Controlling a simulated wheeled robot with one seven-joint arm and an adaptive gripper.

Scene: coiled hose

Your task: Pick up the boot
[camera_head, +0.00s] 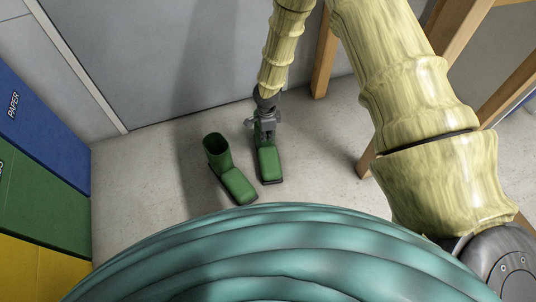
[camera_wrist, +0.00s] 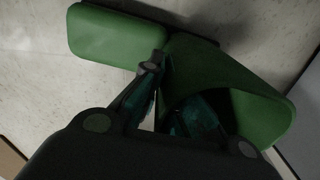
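Two green boots stand on the pale floor in the head view. The left boot (camera_head: 230,172) is upright and open-topped, with nothing touching it. My gripper (camera_head: 264,122) is at the top of the right boot (camera_head: 268,162), pointing down and covering much of its shaft. In the wrist view, the right boot's shaft (camera_wrist: 215,75) opens toward me and its toe (camera_wrist: 120,40) is at upper left. My gripper (camera_wrist: 172,92) straddles the shaft wall, with one finger outside and the other inside the opening. Whether the fingers press on the wall is unclear.
A large coiled teal hose (camera_head: 290,245) fills the front of the head view. Blue (camera_head: 45,130), green (camera_head: 40,205) and yellow (camera_head: 45,272) bins line the left. Wooden legs (camera_head: 325,55) stand at right. A grey door (camera_head: 170,55) is behind the boots.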

